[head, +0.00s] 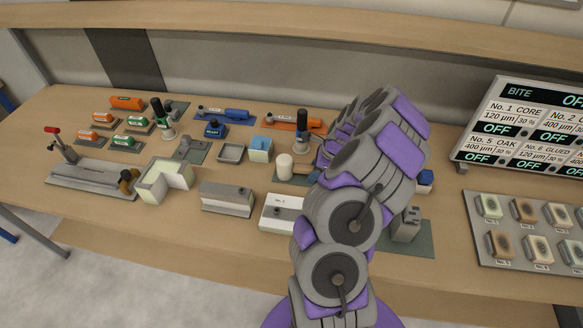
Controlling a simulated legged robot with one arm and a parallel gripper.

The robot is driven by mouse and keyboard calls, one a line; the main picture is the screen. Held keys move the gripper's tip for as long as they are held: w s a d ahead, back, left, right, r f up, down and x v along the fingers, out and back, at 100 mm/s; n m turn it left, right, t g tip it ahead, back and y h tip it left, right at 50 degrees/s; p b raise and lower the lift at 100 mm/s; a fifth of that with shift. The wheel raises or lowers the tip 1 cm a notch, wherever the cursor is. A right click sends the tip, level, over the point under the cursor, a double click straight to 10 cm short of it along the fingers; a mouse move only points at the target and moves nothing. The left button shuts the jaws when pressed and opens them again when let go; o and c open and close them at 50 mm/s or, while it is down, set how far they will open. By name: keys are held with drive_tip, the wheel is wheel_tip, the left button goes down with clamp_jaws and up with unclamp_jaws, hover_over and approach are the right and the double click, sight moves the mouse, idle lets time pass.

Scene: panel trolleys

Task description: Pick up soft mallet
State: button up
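A pale cylinder (285,166), which looks like the soft mallet's head, stands on a dark green mat on the wooden bench, near the middle of the head view. A short brown piece, perhaps its handle, shows just to its right and runs behind my arm. My gripper (318,164) is at the far end of my purple and grey arm, just right of the pale head and close to the brown piece. My arm links cover most of it. I cannot see its fingers clearly, nor whether they touch the handle.
A display board (525,125) and a sample tray (485,250) are at right. An upper shelf (300,35) runs along the back.

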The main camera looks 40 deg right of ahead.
drive_tip(key=shift+a+r, duration=0.15)
drive_tip(key=shift+a, duration=0.45)
drive_tip(key=c, duration=0.6)
drive_tip(key=shift+c, duration=0.8)
drive_tip(key=shift+d, duration=0.4)
clamp_jaws()
drive_tip(key=shift+a, duration=0.2)
